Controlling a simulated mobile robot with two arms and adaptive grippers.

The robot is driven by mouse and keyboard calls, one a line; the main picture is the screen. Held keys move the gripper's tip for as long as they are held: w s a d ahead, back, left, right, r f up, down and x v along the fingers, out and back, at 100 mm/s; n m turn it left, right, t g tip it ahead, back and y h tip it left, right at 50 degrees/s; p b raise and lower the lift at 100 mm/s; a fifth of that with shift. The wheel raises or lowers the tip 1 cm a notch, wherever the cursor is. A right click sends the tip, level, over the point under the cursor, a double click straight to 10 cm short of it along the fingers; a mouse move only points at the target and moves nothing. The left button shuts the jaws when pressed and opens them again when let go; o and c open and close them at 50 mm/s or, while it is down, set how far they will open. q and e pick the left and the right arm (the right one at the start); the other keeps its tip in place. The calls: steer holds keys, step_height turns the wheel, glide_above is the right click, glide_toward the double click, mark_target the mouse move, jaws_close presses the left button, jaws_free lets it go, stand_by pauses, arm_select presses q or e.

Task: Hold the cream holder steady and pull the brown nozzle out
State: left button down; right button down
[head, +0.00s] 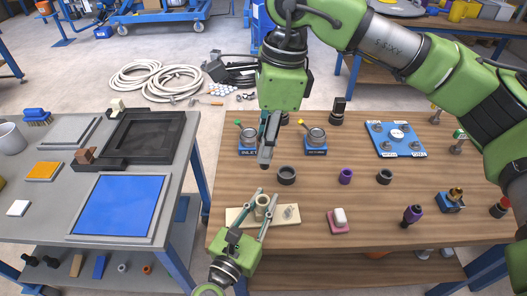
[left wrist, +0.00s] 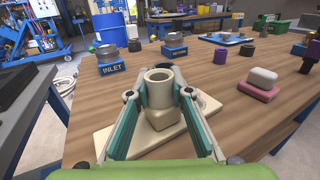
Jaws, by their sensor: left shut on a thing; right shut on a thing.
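The cream holder (head: 261,212) stands upright on a cream base plate (head: 237,216) near the table's front left; it also shows in the left wrist view (left wrist: 162,110). My left gripper (head: 265,197) is shut on it, one finger on each side. The holder's round top is open, and I see no nozzle standing in it. My right gripper (head: 265,157) points down above the table, behind the holder and apart from it. It is shut on a small dark piece, mostly hidden by the fingers. I cannot make out whether this is the brown nozzle.
A dark ring (head: 286,175) lies just behind the holder. The blue INLET stand (head: 248,148), a second blue stand (head: 316,148) and a pink block (head: 339,227) are nearby. Bare wood lies between.

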steer(key=shift+d+r, duration=0.15)
steer(key=shift+r, duration=1.5)
steer(key=shift+d+r, duration=0.1)
steer(key=shift+r, duration=1.5)
arm_select(q)
steer(key=c, duration=2.2)
jaws_free()
steer(key=shift+r, duration=0.15)
arm_select(e)
steer(key=shift+r, duration=0.15)
arm_select(q)
steer(key=shift+r+p, duration=0.5)
steer(key=shift+p, duration=0.2)
arm_select(e)
steer(key=shift+r, duration=0.55)
arm_select(q)
steer(key=o, duration=0.6)
steer(key=shift+c, duration=0.2)
